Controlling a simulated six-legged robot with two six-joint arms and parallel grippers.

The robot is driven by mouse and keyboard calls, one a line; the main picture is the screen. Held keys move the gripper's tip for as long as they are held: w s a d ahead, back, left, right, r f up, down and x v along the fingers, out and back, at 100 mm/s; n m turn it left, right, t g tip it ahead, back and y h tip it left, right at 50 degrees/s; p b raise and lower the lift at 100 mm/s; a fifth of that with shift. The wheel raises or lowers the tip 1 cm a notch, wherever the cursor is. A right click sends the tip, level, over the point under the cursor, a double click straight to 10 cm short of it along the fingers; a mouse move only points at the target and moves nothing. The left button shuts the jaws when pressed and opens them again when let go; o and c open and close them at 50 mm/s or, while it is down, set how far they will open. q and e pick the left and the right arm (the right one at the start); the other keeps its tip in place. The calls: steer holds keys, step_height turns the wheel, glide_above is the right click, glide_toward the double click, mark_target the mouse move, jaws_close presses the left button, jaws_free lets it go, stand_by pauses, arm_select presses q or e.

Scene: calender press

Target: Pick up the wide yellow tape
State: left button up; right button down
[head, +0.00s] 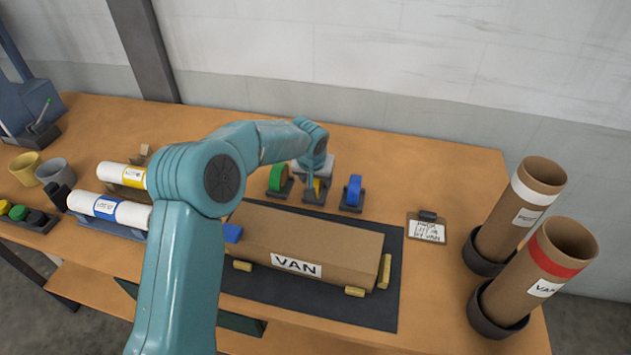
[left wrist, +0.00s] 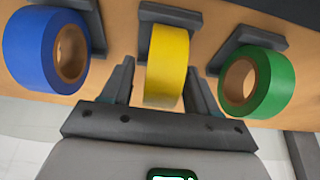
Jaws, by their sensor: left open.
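The wide yellow tape (left wrist: 167,62) stands on edge in a dark holder in the left wrist view, between the two fingers of my left gripper (left wrist: 160,82). The fingers are open, one on each side of it, with small gaps showing. In the head view the yellow tape (head: 318,187) is mostly hidden behind my left gripper (head: 314,178), which is over the middle holder. My right gripper is not in view.
A green tape (head: 278,178) and a blue tape (head: 354,191) stand in holders close on either side. A long box marked VAN (head: 310,240) lies on a dark mat in front. Two cardboard tubes (head: 520,205) stand at the right. The table behind the tapes is clear.

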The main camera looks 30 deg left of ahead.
arm_select(q)
steer(key=c, duration=1)
steer(key=shift+c, duration=0.3)
step_height(320, 180, up, 20)
steer(key=shift+p, duration=0.4)
steer(key=shift+o, duration=0.6)
